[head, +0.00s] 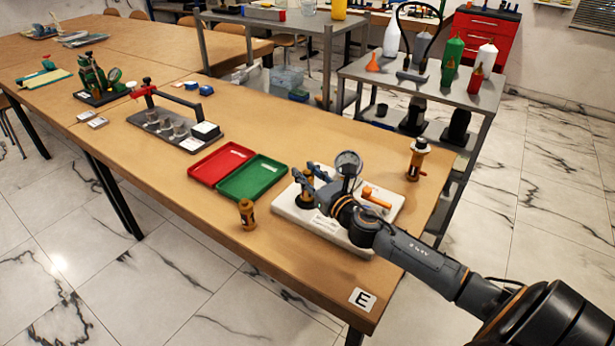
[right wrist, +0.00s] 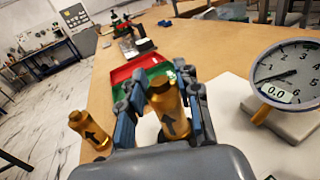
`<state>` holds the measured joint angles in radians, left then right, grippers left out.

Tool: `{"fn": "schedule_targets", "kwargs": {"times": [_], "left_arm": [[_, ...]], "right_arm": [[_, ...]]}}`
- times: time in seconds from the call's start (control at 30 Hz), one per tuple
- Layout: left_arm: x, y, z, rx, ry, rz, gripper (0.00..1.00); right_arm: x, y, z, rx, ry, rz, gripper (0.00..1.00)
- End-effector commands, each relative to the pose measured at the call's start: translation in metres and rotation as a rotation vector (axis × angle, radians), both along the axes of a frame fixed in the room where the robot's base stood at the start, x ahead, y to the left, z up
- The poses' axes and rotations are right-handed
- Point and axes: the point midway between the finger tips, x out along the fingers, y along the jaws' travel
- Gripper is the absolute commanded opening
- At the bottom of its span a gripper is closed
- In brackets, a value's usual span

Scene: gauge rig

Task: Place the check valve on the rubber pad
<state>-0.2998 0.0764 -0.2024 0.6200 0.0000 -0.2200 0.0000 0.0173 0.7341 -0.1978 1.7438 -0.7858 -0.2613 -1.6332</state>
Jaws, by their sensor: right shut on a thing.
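My right gripper (head: 311,184) is shut on a brass valve body (right wrist: 168,108) with a black arrow on its side, which I take to be the check valve. It is upright between the two fingers, over the left part of the white gauge base (head: 366,243). A similar brass part with an arrow (head: 247,214) stands alone on the table, left of the base; it also shows in the right wrist view (right wrist: 90,131). I cannot clearly single out the rubber pad; fingers and arm hide part of the base. My left gripper is not in view.
A round dial gauge (head: 348,163) stands on the base, beside an orange lever (head: 376,197). Red (head: 220,163) and green (head: 252,178) trays lie to the left. An orange-and-black fitting (head: 418,158) stands behind at right.

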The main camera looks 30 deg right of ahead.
Motion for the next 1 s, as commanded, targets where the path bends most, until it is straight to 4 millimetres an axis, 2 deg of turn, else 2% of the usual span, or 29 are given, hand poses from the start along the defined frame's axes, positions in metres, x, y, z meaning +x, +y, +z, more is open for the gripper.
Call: {"fn": "schedule_targets", "kwargs": {"times": [0.37,0.4,0.5,0.87,1.0], "left_arm": [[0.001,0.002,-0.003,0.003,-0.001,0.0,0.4],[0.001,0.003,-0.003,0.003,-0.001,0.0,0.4],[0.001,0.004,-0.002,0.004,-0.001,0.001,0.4],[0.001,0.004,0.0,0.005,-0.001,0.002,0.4],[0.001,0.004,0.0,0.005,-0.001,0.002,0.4]], "right_arm": [[0.0,-0.001,-0.005,-0.002,-0.002,-0.001,0.0],[0.0,-0.001,-0.005,-0.001,-0.001,-0.001,0.37],[0.0,-0.001,-0.005,-0.001,-0.001,-0.001,0.56],[-0.001,-0.001,-0.002,-0.002,-0.001,-0.001,0.56],[-0.017,-0.001,-0.004,-0.002,0.001,-0.001,0.56]]}}
